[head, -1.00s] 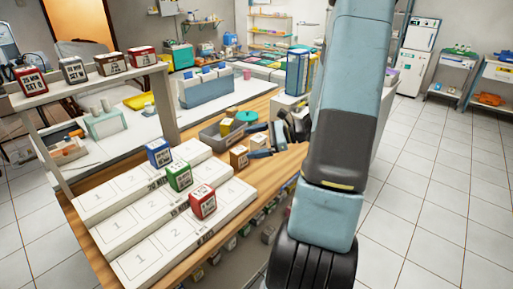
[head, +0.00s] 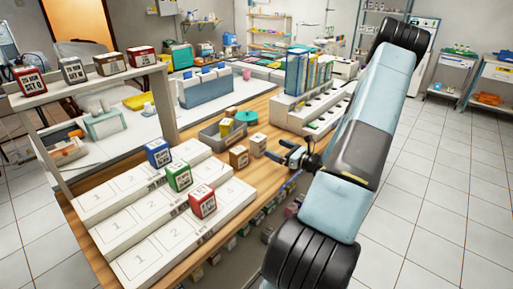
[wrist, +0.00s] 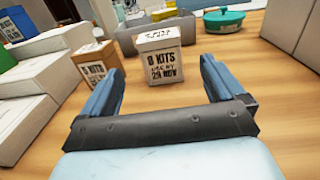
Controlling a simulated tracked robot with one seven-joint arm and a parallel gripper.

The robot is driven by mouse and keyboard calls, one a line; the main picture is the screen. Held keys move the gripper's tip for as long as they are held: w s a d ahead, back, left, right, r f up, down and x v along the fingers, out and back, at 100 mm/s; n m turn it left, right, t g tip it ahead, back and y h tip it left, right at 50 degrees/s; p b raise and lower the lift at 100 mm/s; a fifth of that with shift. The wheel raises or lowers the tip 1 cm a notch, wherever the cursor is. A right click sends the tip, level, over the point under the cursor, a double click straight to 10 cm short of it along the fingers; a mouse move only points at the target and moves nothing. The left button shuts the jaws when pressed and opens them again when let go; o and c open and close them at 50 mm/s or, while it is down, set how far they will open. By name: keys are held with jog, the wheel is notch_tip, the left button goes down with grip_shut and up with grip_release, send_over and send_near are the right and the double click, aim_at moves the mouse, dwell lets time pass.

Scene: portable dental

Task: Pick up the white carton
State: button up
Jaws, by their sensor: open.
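The white carton (wrist: 159,56) stands upright on the wooden counter in the wrist view, with black print reading "0 KITS" on its face. In the head view the carton (head: 258,144) stands to the right of a brown carton (head: 239,156). My gripper (wrist: 161,75) is open and empty. Its two blue fingers point toward the white carton, one to each side in the picture, with the carton just beyond the fingertips. In the head view my gripper (head: 279,150) is to the right of the carton, low over the counter.
The brown carton (wrist: 95,73) is close to my left finger. A grey bin (head: 210,137) and a teal round pot (head: 247,116) stand behind. White numbered stepped racks (head: 130,235) with blue, green and red boxes are at left. Bare counter (wrist: 250,110) lies right of the gripper.

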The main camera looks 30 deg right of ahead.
aim_at(262, 143)
jog(key=x, duration=1)
jog(key=shift+s, duration=0.1)
jog(key=c, duration=1.1)
